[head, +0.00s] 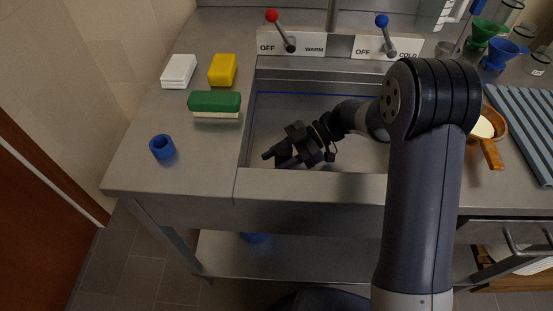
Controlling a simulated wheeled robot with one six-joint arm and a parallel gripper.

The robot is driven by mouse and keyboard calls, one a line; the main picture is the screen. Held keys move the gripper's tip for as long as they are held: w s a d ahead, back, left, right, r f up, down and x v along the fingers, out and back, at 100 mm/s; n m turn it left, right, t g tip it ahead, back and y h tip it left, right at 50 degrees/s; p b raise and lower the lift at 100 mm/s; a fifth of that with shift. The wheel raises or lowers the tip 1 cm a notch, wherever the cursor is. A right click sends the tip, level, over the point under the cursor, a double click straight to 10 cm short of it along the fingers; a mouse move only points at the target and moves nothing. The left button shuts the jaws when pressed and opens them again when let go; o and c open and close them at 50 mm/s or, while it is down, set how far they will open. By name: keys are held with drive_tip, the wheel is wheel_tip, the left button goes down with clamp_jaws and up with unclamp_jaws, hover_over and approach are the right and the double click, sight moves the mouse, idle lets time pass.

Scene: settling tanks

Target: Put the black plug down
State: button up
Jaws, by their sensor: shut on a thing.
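My gripper (277,159) is over the front left part of the sink (262,124), near its front rim, pointing left and down. Its dark jaws are shut on a small dark thing, the black plug (282,160). The plug is hard to tell from the jaws, and most of it is hidden. I cannot tell how high it is above the sink floor. My arm hides the right part of the sink.
Red (280,30) and blue (391,33) levers stand behind.

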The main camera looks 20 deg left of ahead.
drive_tip(key=shift+f, duration=0.3)
drive_tip(key=o, duration=1)
drive_tip(key=shift+c, duration=0.2)
drive_tip(key=shift+r, duration=0.2)
drive_tip(key=v, duration=1.2)
drive_tip(key=shift+p, duration=0.45)
drive_tip(key=shift+a, duration=0.1)
